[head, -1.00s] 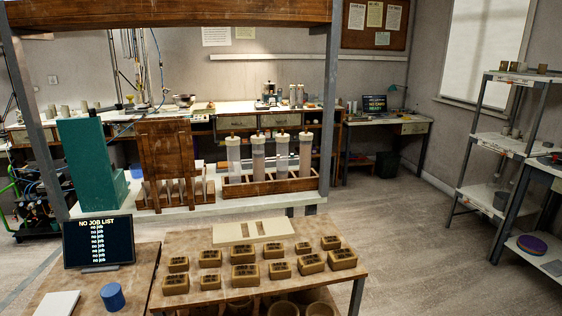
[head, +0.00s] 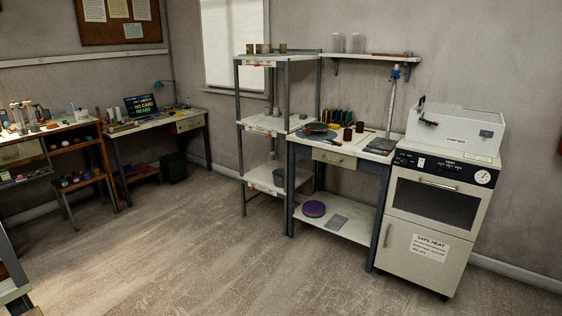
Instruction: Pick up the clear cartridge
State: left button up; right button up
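I cannot pick out the clear cartridge for certain in the head view. Neither of my grippers is in view.
A grey metal rack (head: 240,120) stands by the window. Beside it are a workbench (head: 345,158) with tools and a white oven unit (head: 436,200). A desk with a laptop (head: 140,106) is at the left. The wooden floor (head: 190,240) between is clear.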

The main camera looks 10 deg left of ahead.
aim_at(16, 114)
jog(key=i+l+z, duration=0.1)
jog(key=i+z, duration=0.15)
jog(key=i, duration=0.6)
jog(key=i+j+u, duration=0.15)
jog(key=i+u, duration=0.45)
jog(key=u, duration=0.15)
jog(key=i+u, duration=0.4)
jog(key=i+l+u, duration=0.15)
jog(key=u, duration=0.25)
jog(key=i+j+u, duration=0.2)
jog(key=i+u, duration=0.25)
jog(key=i, duration=0.55)
jog(key=i+l+u, duration=0.1)
jog(key=i+u, duration=0.4)
jog(key=i, duration=0.5)
jog(key=i+u, duration=0.15)
jog(key=i, duration=0.55)
jog(key=i+l+u, duration=0.15)
jog(key=i, duration=0.55)
jog(key=i+l+u, duration=0.15)
jog(key=i, duration=0.5)
